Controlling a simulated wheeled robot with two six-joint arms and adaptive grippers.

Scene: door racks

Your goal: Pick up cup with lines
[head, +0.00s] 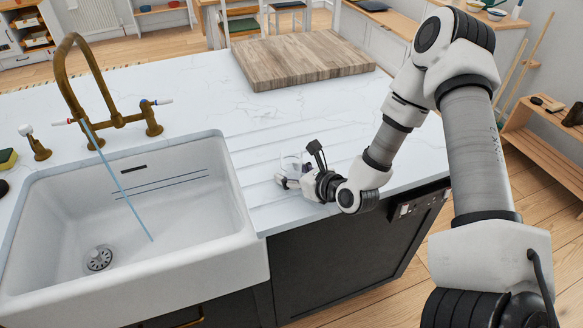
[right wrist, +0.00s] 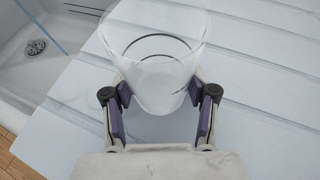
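A clear glass cup (right wrist: 157,72) with thin dark curved lines on it fills the upper middle of the right wrist view. It is wider at the rim and narrows toward its base. In the head view the cup (head: 292,164) shows faintly at the tip of my right gripper (head: 285,180), over the white ridged counter right of the sink. In the right wrist view the purple finger pads of the right gripper (right wrist: 159,95) lie against both sides of the cup's lower part. Whether its base touches the counter is unclear. My left gripper is not in view.
A white sink (head: 130,215) with a brass tap (head: 105,115) and a thin blue stream lies left of the gripper. A wooden board (head: 303,58) lies at the counter's back. The counter between board and gripper is clear.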

